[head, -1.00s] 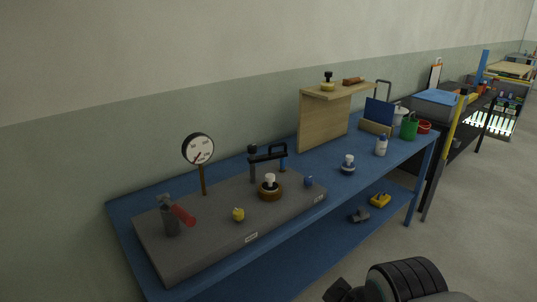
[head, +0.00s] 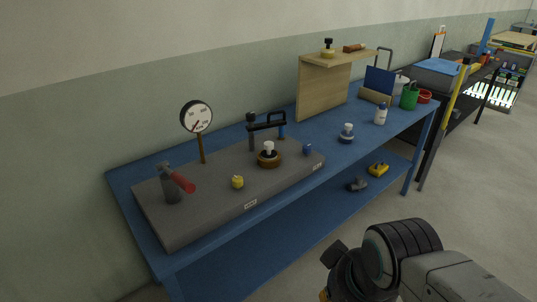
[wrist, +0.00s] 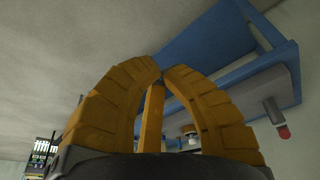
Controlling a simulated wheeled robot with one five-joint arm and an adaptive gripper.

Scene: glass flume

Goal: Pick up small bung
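I cannot tell for certain which piece is the small bung. Knobbed, stopper-like pieces are a brown disc with a white knob (head: 268,157) on the grey slab, a blue-grey disc with a white knob (head: 346,135) on the blue bench, and a yellow disc with a black knob (head: 328,51) on the wooden shelf. A small yellow piece (head: 237,182) and a small blue piece (head: 307,149) also sit on the slab. My gripper (wrist: 161,76) shows yellow fingers in the wrist view, tips together and nothing visible between them. It is away from the bench.
A white bottle (head: 381,114) and a green pot (head: 409,97) stand farther right. The floor (head: 465,210) right of the bench looks clear.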

